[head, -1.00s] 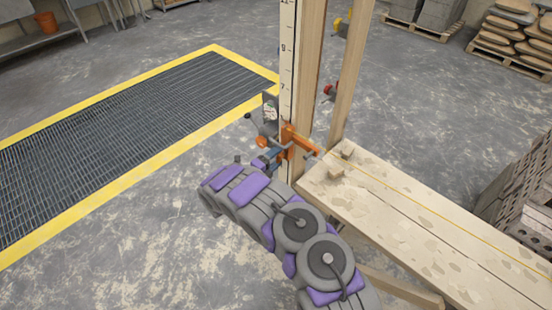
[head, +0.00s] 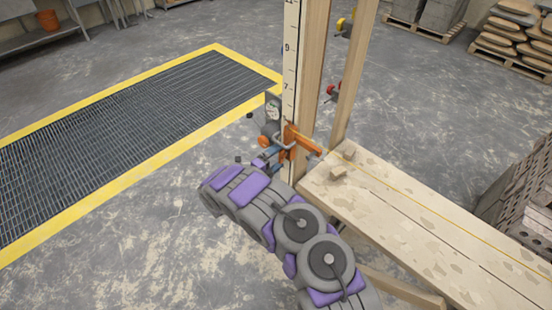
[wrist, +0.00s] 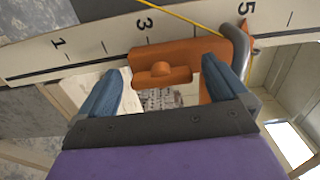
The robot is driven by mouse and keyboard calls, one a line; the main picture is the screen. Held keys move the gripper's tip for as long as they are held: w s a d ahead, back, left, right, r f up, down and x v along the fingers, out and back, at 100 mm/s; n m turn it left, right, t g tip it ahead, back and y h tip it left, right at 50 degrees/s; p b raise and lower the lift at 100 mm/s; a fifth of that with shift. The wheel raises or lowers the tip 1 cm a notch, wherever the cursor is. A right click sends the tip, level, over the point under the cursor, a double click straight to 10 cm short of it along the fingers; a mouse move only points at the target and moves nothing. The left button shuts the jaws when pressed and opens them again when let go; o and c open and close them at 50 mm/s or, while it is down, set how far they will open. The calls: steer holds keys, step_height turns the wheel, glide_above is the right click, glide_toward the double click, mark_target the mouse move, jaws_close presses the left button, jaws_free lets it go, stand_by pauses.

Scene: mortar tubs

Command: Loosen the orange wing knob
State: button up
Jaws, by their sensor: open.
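The orange wing knob (wrist: 162,73) faces me in the middle of the wrist view, a flat bar with a rounded hub. It sits on an orange clamp (wrist: 215,48) against a white measuring strip (wrist: 75,52). My gripper (wrist: 163,67) is open, with one blue finger on each side of the knob and gaps visible between. Whether the fingers reach the knob's depth I cannot tell. In the head view, the orange clamp (head: 301,142) is on the upright post, and my gripper (head: 271,157) is just left of it. The knob itself is not clear there.
A wooden plank bench (head: 420,230) with small blocks extends right from the post (head: 312,70). A gauge (head: 273,110) and an orange-red round part (head: 264,141) are close to my gripper. A yellow-edged floor grate (head: 130,120) lies left. A grey bar (wrist: 238,50) borders the clamp.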

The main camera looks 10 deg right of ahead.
steer(key=shift+d, duration=0.1)
steer(key=p+v, duration=0.3)
steer(key=v, duration=1.4)
steer(key=shift+a, duration=0.25)
steer(key=shift+s, duration=0.1)
